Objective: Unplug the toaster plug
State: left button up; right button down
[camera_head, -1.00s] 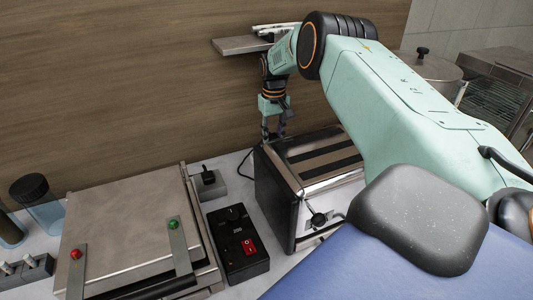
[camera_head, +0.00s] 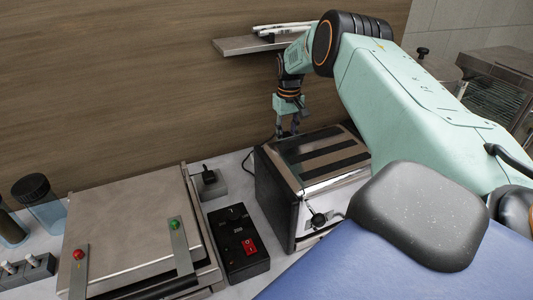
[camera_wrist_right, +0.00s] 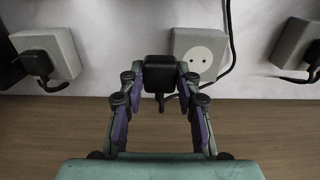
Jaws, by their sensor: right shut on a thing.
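The toaster (camera_head: 312,180) is a steel and black box with two dark slots, standing on the counter. My right gripper (camera_head: 287,132) is behind its far left corner, near the wall. In the right wrist view my right gripper (camera_wrist_right: 160,90) is shut on a black plug (camera_wrist_right: 160,70). A black cord (camera_wrist_right: 230,60) curves past the socket toward the plug. My left gripper is not in view.
Two other sockets hold black plugs, one at left (camera_wrist_right: 38,62) and one at right (camera_wrist_right: 312,54) in the wrist view. A steel press (camera_head: 125,230), a black switch box (camera_head: 237,242) and a wall shelf (camera_head: 245,45) are near the toaster. A lidded pot stands behind my arm.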

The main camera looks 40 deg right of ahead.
jog(key=shift+s+d, duration=0.45)
jog(key=shift+d, duration=0.25)
jog(key=shift+s+d, duration=0.45)
jog(key=shift+d, duration=0.3)
jog(key=shift+s+d, duration=0.45)
jog(key=shift+d, duration=0.25)
jog(key=shift+f, duration=0.1)
